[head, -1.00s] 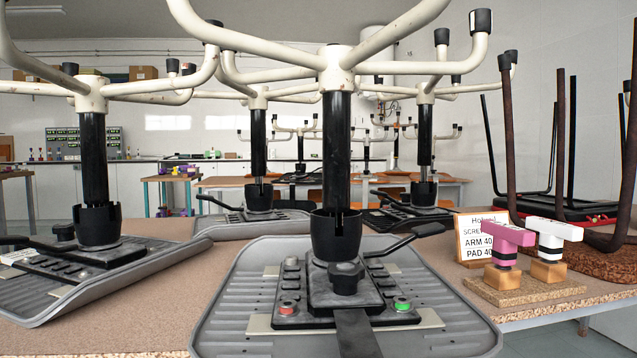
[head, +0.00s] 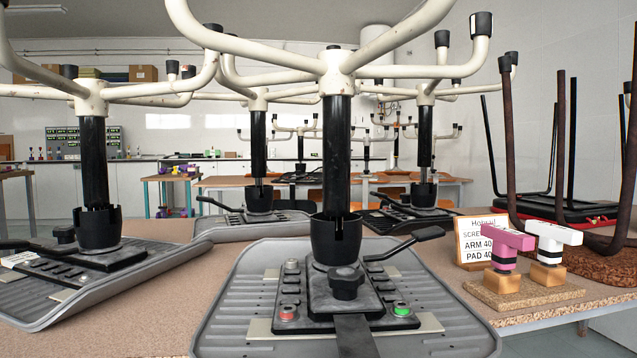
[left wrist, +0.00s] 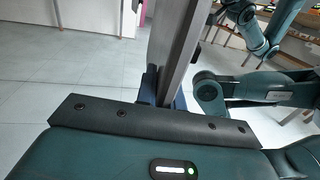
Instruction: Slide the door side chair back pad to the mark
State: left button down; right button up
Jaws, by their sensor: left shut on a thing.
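Several stripped chairs stand upside down on the table. The nearest has a ribbed grey seat pan (head: 235,310), a black column (head: 336,150) and a cream star base (head: 337,62). A dark flat bar (head: 357,338) runs from its underside plate out of the bottom of the head view. I cannot tell which chair is the door side one. In the left wrist view my left gripper (left wrist: 163,92) is shut on a flat grey-brown slab seen nearly edge-on, which looks to be the back pad (left wrist: 172,45). The mark is not visible. My right gripper is not in view.
Another upturned chair (head: 92,150) stands at the left. At the right are a pink-topped tool (head: 500,240) and a white-topped tool (head: 552,235) on a cork block (head: 523,292), beside a printed sign (head: 474,244). Pale floor (left wrist: 60,75) shows left of the slab.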

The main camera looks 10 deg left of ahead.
pick_arm(q)
jog(key=shift+r+p, duration=0.5)
jog(key=shift+r, duration=0.55)
jog(key=c, duration=1.2)
grip_release()
jog(key=shift+s+a+b, duration=0.2)
jog(key=shift+a+b, duration=0.3)
jog(key=shift+a, duration=1)
jog(key=shift+s+a+b, duration=0.2)
jog(key=shift+a+b, duration=0.3)
jog(key=shift+a, duration=1)
